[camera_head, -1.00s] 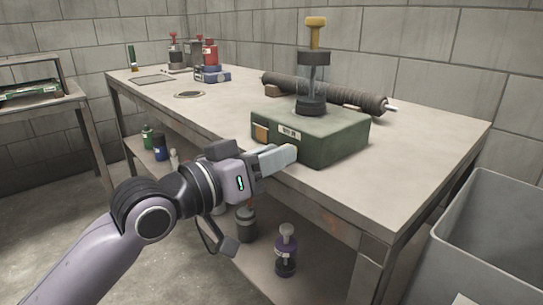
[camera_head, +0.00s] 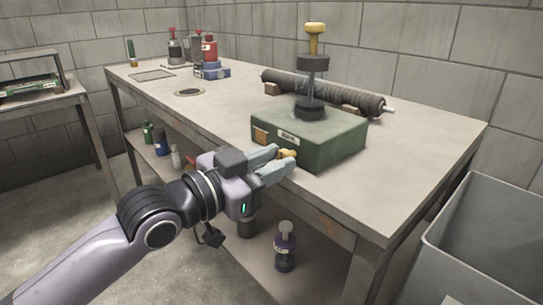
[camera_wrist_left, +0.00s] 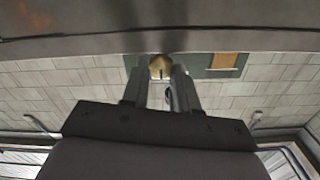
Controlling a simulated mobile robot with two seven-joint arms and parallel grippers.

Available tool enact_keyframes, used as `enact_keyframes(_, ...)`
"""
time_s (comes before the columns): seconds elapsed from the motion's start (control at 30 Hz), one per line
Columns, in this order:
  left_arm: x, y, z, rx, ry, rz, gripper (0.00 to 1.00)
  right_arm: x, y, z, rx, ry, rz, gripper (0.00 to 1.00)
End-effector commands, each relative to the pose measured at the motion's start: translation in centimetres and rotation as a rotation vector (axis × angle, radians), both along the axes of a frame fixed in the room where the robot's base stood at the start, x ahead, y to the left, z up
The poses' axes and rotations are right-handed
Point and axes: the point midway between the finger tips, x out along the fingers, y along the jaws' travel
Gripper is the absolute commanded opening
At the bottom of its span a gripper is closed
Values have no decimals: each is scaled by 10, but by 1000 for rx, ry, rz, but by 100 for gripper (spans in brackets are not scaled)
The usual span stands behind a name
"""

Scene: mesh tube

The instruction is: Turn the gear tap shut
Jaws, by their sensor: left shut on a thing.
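A brass-coloured tap (camera_head: 288,153) sticks out low on the front of the green box (camera_head: 330,145), which stands near the table's front edge. My left gripper (camera_head: 284,161) is at the box front with its two grey fingers on either side of the tap, shut on it. In the left wrist view the brass tap (camera_wrist_left: 160,66) sits between the two fingertips (camera_wrist_left: 161,72). Its teeth, if any, are too small to make out. My right gripper is out of view.
A dark mesh roll (camera_head: 335,95) lies behind the box. Red and dark bottles (camera_head: 209,47) stand at the table's far end. Several bottles stand on the lower shelf (camera_head: 285,245). A grey bin (camera_head: 490,225) is at the right. The table's left middle is mostly clear.

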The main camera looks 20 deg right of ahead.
Motion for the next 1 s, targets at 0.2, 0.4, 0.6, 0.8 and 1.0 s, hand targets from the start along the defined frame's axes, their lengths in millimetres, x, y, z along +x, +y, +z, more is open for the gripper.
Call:
enact_keyframes(0.2,0,0,0,19,-52,-1,0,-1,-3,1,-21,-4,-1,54)
enact_keyframes(0.4,0,0,-1,22,-61,-1,0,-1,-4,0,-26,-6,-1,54)
enact_keyframes(0.6,0,0,-1,22,-61,-1,0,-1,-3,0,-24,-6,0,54)
enact_keyframes(0.8,0,0,0,21,-60,0,39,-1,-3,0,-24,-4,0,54)
enact_keyframes(1.0,-1,1,0,21,-59,0,39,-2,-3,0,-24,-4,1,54)
